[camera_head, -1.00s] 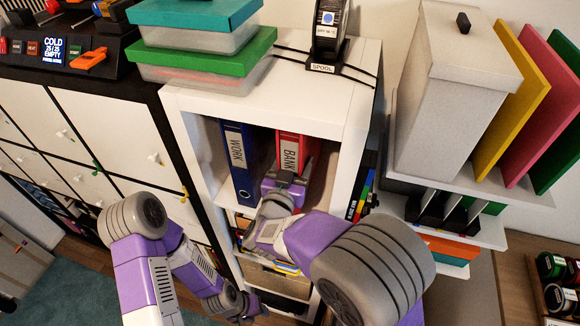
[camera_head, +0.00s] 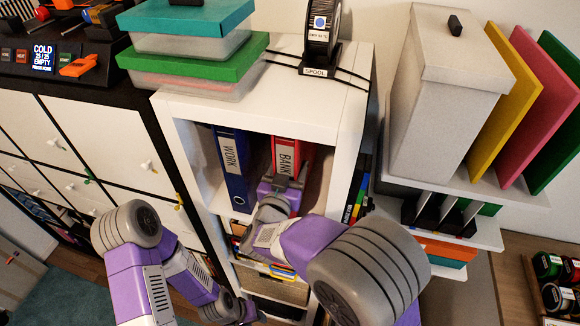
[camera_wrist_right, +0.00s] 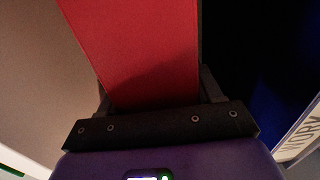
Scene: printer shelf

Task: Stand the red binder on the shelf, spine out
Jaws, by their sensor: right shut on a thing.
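The red binder (camera_head: 287,143) stands upright in the top compartment of the white shelf (camera_head: 262,112), its spine with the BANK label facing out. My right gripper (camera_head: 285,182) is at the lower part of its spine, shut on it. In the right wrist view the red binder (camera_wrist_right: 140,45) rises between the two fingers of my right gripper (camera_wrist_right: 157,92). The binder's back and bottom edge are hidden. My left gripper (camera_head: 243,308) hangs low in front of the shelf, far from the binder, its jaws too unclear to read.
A blue WORK binder (camera_head: 232,165) stands to the left of the red one, with a gap between. The compartment's right wall (camera_head: 345,165) is to the right. Lidded boxes (camera_head: 195,60) and a spool (camera_head: 321,35) sit on top of the shelf.

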